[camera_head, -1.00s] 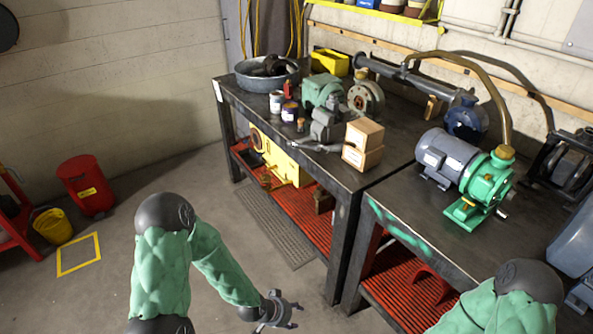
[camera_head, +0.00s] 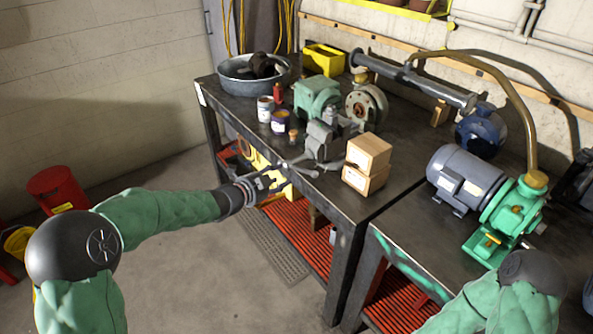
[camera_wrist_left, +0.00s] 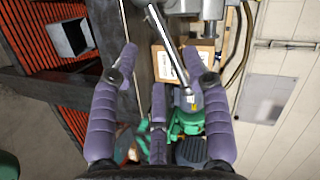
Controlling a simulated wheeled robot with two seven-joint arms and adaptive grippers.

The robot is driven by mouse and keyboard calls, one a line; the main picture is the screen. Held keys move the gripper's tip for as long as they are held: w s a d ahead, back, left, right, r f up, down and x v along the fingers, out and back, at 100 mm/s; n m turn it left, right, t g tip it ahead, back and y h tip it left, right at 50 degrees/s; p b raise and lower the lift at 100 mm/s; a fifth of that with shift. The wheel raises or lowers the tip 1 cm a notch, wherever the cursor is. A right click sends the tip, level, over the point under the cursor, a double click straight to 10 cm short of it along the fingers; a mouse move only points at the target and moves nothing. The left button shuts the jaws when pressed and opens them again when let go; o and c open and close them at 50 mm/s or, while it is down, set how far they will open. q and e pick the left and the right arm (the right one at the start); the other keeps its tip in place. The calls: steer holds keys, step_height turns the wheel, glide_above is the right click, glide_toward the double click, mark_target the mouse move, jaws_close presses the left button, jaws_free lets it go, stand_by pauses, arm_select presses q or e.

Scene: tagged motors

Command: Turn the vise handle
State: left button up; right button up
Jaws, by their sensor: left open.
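The grey vise (camera_head: 325,138) stands at the front edge of the workbench, with its handle (camera_head: 303,170) sticking out past the edge. My left gripper (camera_head: 276,180) is open and empty, just in front of the bench edge and close to the handle. In the left wrist view, the handle (camera_wrist_left: 168,42) is a long grey rod running between the spread fingertips of the left gripper (camera_wrist_left: 160,58). I cannot tell whether any finger touches it. The vise body (camera_wrist_left: 195,8) is cut off at the top there. My right gripper is out of view.
Two stacked cardboard boxes (camera_head: 366,166) stand right of the vise. Cans (camera_head: 265,108) and a green machine (camera_head: 317,97) stand to its left and behind. A grey-green motor pump (camera_head: 480,190) sits on the right bench. Floor in front of the benches is open.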

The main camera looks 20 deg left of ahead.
mark_target(297, 169)
arm_select(q)
steer(key=shift+b+x, duration=1.25)
steer(key=shift+x, duration=3.7)
jaws_close()
